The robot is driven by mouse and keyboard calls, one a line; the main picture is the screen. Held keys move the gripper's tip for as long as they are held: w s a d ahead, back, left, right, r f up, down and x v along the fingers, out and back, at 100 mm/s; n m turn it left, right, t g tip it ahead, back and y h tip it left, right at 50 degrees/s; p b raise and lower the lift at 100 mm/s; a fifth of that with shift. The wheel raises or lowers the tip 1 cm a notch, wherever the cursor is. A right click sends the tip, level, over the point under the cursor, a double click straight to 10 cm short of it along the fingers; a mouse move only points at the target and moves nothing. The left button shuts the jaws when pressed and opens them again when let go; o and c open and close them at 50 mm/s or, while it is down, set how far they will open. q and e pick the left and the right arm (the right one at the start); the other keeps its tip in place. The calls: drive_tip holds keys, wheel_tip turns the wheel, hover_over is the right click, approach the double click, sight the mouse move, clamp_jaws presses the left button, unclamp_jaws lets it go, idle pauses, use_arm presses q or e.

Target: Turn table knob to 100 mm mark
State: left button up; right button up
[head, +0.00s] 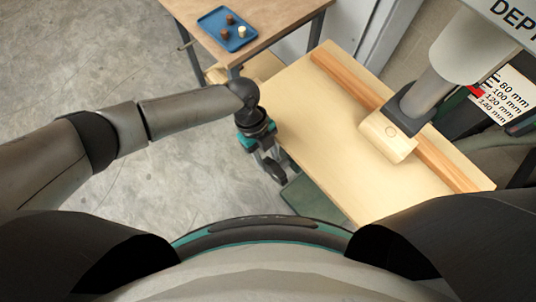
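A depth scale (503,96) at the right edge carries marks from 80 mm to 140 mm. My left gripper (268,158), with teal bands, points down beside the left edge of the machine table (330,150). A dark knob (274,171) shows right at its fingertips, partly covered. I cannot tell whether the fingers are open or closed around it. My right gripper is not in view.
A wooden strip (350,82) lies along the table's far side. A wooden block (388,136) under the grey machine head (468,45) rests by it. A wooden side table (270,15) holds a blue tray (227,28) with small pegs. The concrete floor at left is clear.

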use_arm(q)
drive_tip(key=v, duration=1.5)
drive_tip(key=shift+r, duration=0.1)
